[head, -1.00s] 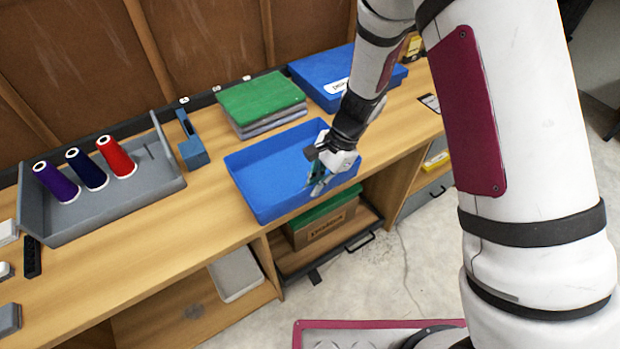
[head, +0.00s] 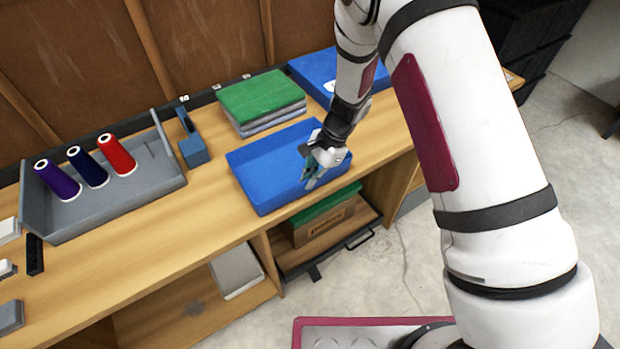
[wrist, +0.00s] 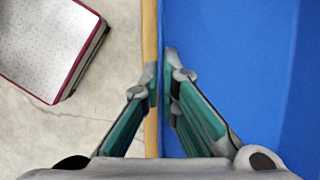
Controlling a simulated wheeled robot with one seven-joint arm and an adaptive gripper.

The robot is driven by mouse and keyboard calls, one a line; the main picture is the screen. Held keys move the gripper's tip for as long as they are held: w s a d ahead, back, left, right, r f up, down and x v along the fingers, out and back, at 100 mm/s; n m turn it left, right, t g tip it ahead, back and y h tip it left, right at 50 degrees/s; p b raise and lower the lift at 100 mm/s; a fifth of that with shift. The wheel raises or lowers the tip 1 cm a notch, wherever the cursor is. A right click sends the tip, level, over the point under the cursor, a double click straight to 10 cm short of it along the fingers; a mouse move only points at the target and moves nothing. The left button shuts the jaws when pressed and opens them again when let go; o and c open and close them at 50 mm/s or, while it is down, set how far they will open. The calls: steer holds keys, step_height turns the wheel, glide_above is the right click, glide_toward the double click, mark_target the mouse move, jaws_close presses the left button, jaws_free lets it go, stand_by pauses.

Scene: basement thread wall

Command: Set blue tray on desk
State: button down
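The blue tray (head: 258,165) is an open, shallow, empty box at the front of the wooden desk (head: 215,205). It looks level, with its front side close along the desk's front edge. My gripper (head: 312,183) points down at the tray's front wall, right of its middle. In the wrist view the tray's blue floor (wrist: 230,50) fills the right side. The fingers of my gripper (wrist: 160,85) are close together there, one on each side of the tray wall, and look shut on it. The tray's underside is hidden.
Behind the tray are stacked trays with a green one (head: 262,98) on top, and a blue box (head: 312,72). Left are a small blue holder (head: 193,150) and a grey tray (head: 95,210) with thread spools. A box (head: 322,222) stands on the shelf below.

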steer(key=c, duration=1.8)
jaws_free()
steer(key=shift+f, duration=0.1)
steer(key=s+d+r+n+t, duration=0.1)
steer(key=d+r, duration=0.3)
steer(key=r, duration=0.7)
steer(key=s+d+r+n, duration=0.15)
steer(key=d+r, duration=0.25)
steer(key=r, duration=0.7)
steer(key=s+d+r+n+t+h, duration=0.2)
steer(key=s+d+r, duration=0.4)
steer(key=s, duration=0.4)
steer(key=s+d+r+n+t+h, duration=0.2)
steer(key=s+d+r+n, duration=0.4)
steer(key=s, duration=0.5)
steer(key=shift+d+r+n+t+b, duration=0.15)
steer(key=shift+r+n+t+b, duration=0.2)
steer(key=shift+r+t, duration=0.6)
